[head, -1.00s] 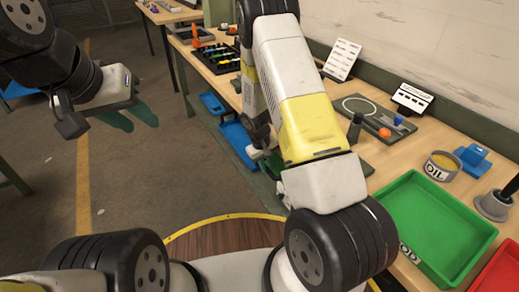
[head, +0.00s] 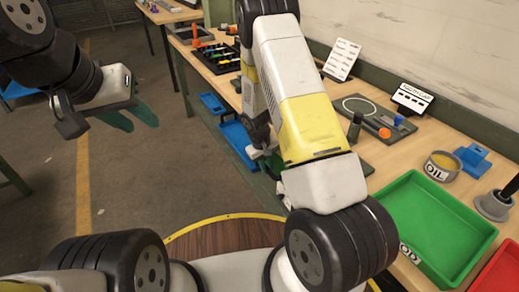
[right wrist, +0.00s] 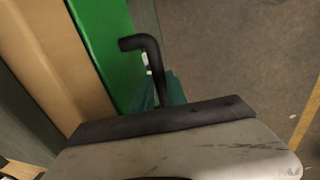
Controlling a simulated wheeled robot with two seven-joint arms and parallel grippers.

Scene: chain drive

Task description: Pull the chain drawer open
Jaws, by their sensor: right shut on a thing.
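A green drawer front (right wrist: 108,45) with a black bent handle (right wrist: 148,46) fills the upper left of the right wrist view. My right gripper (right wrist: 158,95) is shut on the handle; its teal fingers are mostly hidden behind the wrist body. In the head view my right arm reaches down to the bench front, and only a sliver of green (head: 275,161) shows beside the gripper there. How far the drawer stands out cannot be told. My left gripper (head: 132,118) hangs empty over the floor at the left, teal fingers apart.
Blue trays or drawers (head: 240,143) stand out under the bench on the far side of my right arm. The wooden bench top holds a green tray (head: 430,222), an oil tin (head: 441,167) and a grey board (head: 365,118). Open floor lies left of the bench.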

